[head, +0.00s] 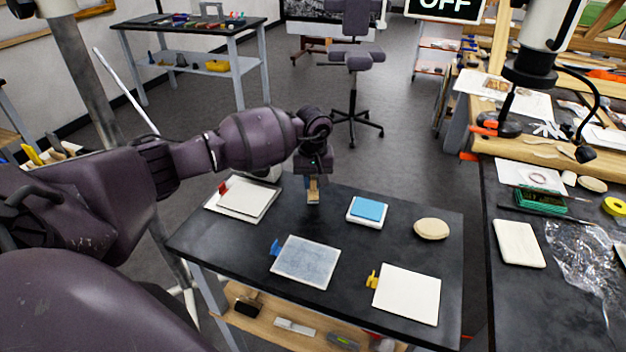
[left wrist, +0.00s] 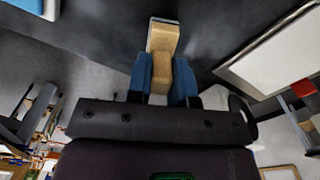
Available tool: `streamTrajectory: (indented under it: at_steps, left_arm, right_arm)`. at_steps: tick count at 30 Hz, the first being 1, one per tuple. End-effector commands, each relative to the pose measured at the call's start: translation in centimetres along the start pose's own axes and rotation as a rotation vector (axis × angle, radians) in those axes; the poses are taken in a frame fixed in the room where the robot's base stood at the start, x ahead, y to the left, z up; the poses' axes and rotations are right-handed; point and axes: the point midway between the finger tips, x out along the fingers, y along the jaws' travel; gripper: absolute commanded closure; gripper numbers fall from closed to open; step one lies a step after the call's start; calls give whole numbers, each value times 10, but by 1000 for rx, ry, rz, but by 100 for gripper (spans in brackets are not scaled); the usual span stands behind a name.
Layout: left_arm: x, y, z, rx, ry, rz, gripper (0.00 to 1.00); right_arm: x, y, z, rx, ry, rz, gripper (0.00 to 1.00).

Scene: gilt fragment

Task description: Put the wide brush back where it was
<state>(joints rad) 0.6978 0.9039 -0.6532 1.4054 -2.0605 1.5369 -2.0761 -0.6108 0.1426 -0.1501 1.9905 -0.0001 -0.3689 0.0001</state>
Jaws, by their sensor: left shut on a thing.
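My left gripper (head: 312,180) reaches over the back of the black table (head: 230,240), pointing down. Its blue fingers (left wrist: 163,80) are shut on a tan wooden piece, which I take to be the wide brush (head: 313,194). In the left wrist view the brush (left wrist: 163,38) sticks out beyond the fingers and has a pale end. I cannot tell whether its lower end touches the table top. My right gripper is not in view.
On the table are a white panel with a red clip (head: 248,198), a blue pad on a white block (head: 368,209), an oval tan piece (head: 431,229), a grey-blue panel (head: 306,262) and a white panel (head: 407,294). A wooden shelf (head: 275,322) below holds tools.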

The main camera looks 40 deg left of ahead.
Motion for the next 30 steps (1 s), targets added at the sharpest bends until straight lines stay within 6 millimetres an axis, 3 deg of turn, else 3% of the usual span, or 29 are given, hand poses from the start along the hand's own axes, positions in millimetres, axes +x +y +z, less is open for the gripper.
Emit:
streamTrajectory:
  at_steps: [3,4,9,20,23,30]
  left_arm:
    - [4,0,0,0,0,-1,98]
    - [4,0,0,-1,-1,-1,78]
    - [3,0,0,-1,0,0,54]
    - [-2,0,0,0,0,1,54]
    - [-12,0,-1,0,3,0,54]
    - [-56,0,-1,0,4,-2,54]
  right_arm:
    - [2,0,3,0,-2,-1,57]
    - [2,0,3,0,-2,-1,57]
    - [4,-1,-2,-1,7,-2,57]
    - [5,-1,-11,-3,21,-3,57]
    - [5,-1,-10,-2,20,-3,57]
    - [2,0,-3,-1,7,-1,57]
